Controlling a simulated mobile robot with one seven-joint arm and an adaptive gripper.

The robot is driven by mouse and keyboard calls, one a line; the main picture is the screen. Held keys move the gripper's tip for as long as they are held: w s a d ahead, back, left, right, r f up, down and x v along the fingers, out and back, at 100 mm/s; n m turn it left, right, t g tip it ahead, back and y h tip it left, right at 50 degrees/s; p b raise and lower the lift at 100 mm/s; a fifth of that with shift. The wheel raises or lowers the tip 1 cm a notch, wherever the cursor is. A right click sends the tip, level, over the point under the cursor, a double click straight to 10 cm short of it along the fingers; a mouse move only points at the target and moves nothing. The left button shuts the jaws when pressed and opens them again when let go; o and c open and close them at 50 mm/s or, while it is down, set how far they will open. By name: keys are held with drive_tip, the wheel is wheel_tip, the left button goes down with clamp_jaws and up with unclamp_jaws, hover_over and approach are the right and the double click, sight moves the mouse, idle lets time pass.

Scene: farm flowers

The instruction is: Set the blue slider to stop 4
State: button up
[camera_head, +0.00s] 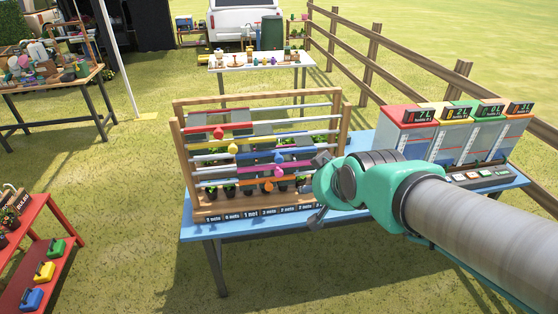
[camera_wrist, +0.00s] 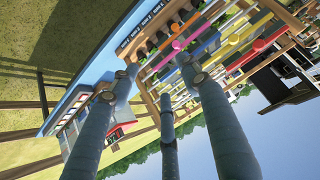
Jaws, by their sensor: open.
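The blue slider (camera_head: 279,156) is a round knob on a middle rail of a wooden rack (camera_head: 180,150), right of the rack's centre. A row of labels along the rack's base, one reading "1 net", marks positions; my arm covers the right-hand end. My gripper (camera_head: 318,188) is open at the rack's right front, with its fingers spread, to the right of the blue slider and apart from it. In the wrist view the open fingers (camera_wrist: 150,85) point towards the rack. The blue knob cannot be told clearly there, as a finger covers that area.
A red slider (camera_head: 219,132), yellow slider (camera_head: 233,149), pink slider (camera_head: 278,170) and orange slider (camera_head: 268,185) sit on neighbouring rails. Plants stand behind the rails. Coloured boxes with displays (camera_head: 410,130) stand right on the blue table (camera_head: 200,232). A fence (camera_head: 372,55) runs behind.

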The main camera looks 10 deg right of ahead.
drive_tip(key=w+a+f+t, duration=0.15)
drive_tip(key=w+f, duration=0.25)
drive_tip(key=w, duration=0.5)
drive_tip(key=w+a+f+t, duration=0.1)
drive_tip(key=w+f+t, duration=0.2)
drive_tip(key=w, duration=0.5)
drive_tip(key=t, duration=0.5)
approach(280, 161)
drive_tip(key=s, duration=0.3)
drive_tip(key=shift+a+r, duration=0.15)
drive_tip(key=shift+a, duration=0.1)
drive_tip(key=shift+w, duration=0.15)
drive_tip(key=w+b, duration=0.1)
drive_tip(key=w, duration=1.2)
drive_tip(key=shift+w, duration=0.35)
clamp_jaws()
